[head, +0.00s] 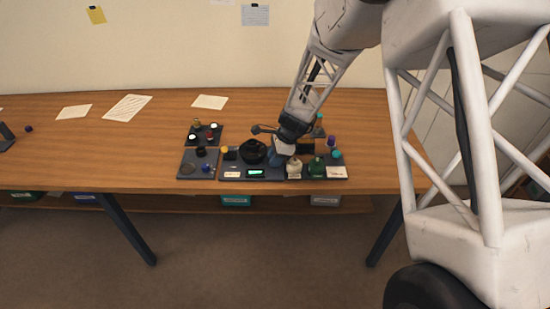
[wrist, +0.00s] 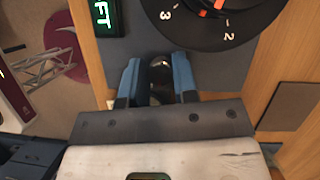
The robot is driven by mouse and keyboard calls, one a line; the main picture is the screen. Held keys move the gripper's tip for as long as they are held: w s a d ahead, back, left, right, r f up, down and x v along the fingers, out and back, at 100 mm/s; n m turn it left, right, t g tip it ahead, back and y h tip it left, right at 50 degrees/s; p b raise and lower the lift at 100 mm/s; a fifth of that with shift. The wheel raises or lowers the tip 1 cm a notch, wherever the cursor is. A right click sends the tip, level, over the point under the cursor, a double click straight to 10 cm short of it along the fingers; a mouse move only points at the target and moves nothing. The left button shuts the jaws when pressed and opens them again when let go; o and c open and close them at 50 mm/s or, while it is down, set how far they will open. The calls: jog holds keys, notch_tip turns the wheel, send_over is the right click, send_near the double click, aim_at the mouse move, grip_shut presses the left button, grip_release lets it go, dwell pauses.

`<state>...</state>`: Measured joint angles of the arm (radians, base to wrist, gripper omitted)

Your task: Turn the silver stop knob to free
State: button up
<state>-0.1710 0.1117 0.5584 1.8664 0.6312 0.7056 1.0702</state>
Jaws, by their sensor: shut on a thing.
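The silver stop knob (wrist: 160,78) is a small, glossy round piece between my fingers in the wrist view, looking dark with pale reflections. My gripper (wrist: 158,68) is shut on it, one blue finger on each side. Which way the knob points, and any marks around it, cannot be made out. In the head view my gripper (head: 283,150) is low over the long dark panel (head: 272,176), right of the large black dial (head: 253,151), and hides the knob there.
The dial, with numbers and an orange-red pointer, lies just beyond my fingers in the wrist view (wrist: 214,12). A lit green display (wrist: 103,16) is left of it. Other small controls crowd the panels. Papers (head: 127,107) lie to the left; much of the wooden table is clear.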

jog(key=shift+n+g+h, duration=0.3)
jog(key=shift+n+g, duration=0.3)
jog(key=shift+n, duration=1.1)
jog(key=o, duration=0.9)
jog(key=shift+o, duration=0.2)
